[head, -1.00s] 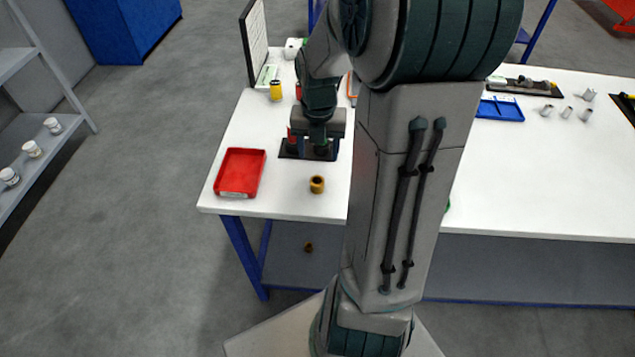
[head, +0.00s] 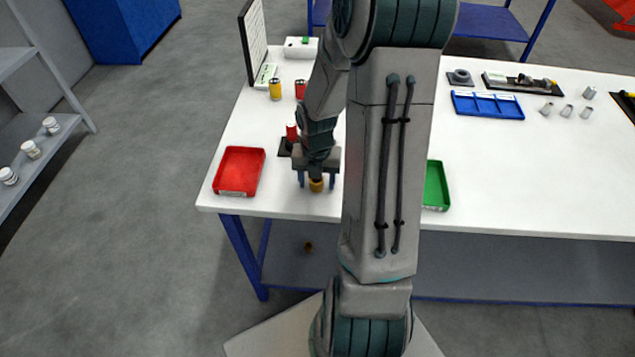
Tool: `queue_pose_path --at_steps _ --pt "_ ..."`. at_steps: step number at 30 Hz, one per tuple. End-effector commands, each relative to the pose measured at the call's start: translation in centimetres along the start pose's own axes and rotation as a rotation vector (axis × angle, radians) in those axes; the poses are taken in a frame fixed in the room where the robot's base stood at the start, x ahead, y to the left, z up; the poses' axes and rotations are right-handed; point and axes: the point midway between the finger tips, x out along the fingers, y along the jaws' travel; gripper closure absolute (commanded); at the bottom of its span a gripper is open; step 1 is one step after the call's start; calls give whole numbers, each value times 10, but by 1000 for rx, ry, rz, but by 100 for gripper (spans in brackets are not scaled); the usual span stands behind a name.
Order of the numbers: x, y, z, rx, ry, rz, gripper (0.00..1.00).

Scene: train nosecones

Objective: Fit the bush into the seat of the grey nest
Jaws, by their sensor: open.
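A dark square base with a grey ring (head: 460,76) at the back of the table looks like the grey nest. Its seat is too small to make out.
A red tray (head: 239,172) lies left of my gripper and a green tray (head: 436,186) lies right of my arm. A dark plate with a red piece (head: 291,133) is just behind the gripper. A blue divided tray (head: 487,105) is farther back.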

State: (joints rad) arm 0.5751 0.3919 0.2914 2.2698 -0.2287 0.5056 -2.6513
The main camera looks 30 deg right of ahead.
Motion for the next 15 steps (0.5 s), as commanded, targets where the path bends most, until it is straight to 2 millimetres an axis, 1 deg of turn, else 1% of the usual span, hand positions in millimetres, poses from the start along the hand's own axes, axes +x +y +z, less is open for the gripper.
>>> queue_pose_path --at_steps 4,5,6,8,9,10,15 --pt "0 0 0 0 0 0 43" --pt "0 0 0 0 0 0 49" --pt "0 0 0 0 0 0 60" --pt "0 0 0 0 0 0 77" --pt "0 0 0 0 0 0 88" --pt "0 0 0 0 0 0 95" --pt "-1 0 0 0 0 0 95"
